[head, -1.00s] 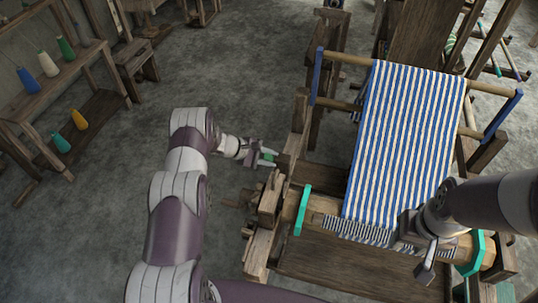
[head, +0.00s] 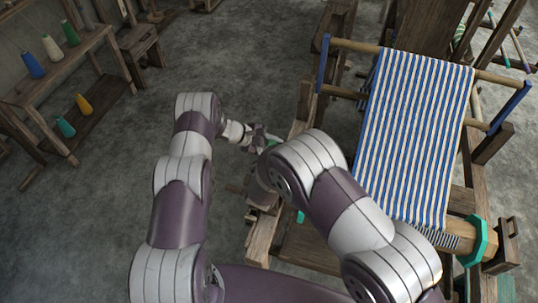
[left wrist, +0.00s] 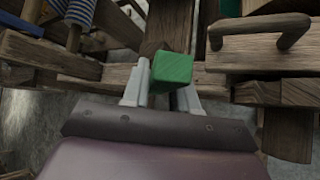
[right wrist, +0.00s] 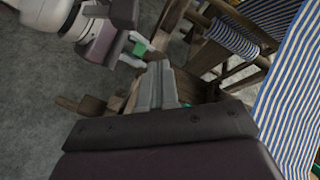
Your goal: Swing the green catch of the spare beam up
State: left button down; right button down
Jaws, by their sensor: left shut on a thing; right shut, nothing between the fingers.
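The green catch (left wrist: 172,72) is a small green block between the fingertips of my left gripper (left wrist: 160,85). My left gripper is shut on it, beside the loom's left side timber. In the head view the catch (head: 272,141) shows as a small green patch at the left gripper (head: 260,138). The right wrist view also shows the catch (right wrist: 141,47) in the left gripper's fingers. My right gripper (right wrist: 158,75) is shut and empty, close to the catch and the loom frame. In the head view my right arm hides much of this area. I cannot make out the spare beam for certain.
Blue-and-white striped cloth (head: 418,125) hangs over the loom at right. A teal flange (head: 479,240) sits at the cloth beam's right end. A dark handle (left wrist: 262,28) stands on wood near the left gripper. A shelf (head: 75,60) with thread cones is at far left; floor between is clear.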

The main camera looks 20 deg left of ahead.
jog(key=s+a+f+m+t, duration=0.1)
jog(key=s+m, duration=0.1)
jog(key=s+a+f+m+t+h, duration=0.1)
jog(key=s+f+m, duration=0.1)
jog(key=s+a+f+m, duration=0.1)
jog(key=s+m, duration=0.1)
jog(key=m, duration=0.1)
jog(key=shift+s+f+t, duration=0.1)
jog(key=shift+f+t, duration=0.15)
jog(key=shift+t, duration=0.15)
jog(key=shift+s+f+m+h, duration=0.2)
jog(key=shift+m+h, duration=0.1)
jog(key=shift+m, duration=0.2)
jog(key=x, duration=0.9)
jog(key=shift+w, duration=0.4)
pick_arm(q)
jog(key=shift+s+f, duration=0.15)
jog(key=shift+s, duration=0.05)
pick_arm(e)
jog(key=shift+w+d+r, duration=0.1)
jog(key=shift+w+r, duration=0.6)
pick_arm(q)
jog(key=c, duration=1)
grip_release()
jog(key=shift+o, duration=0.2)
pick_arm(e)
jog(key=shift+s, duration=0.1)
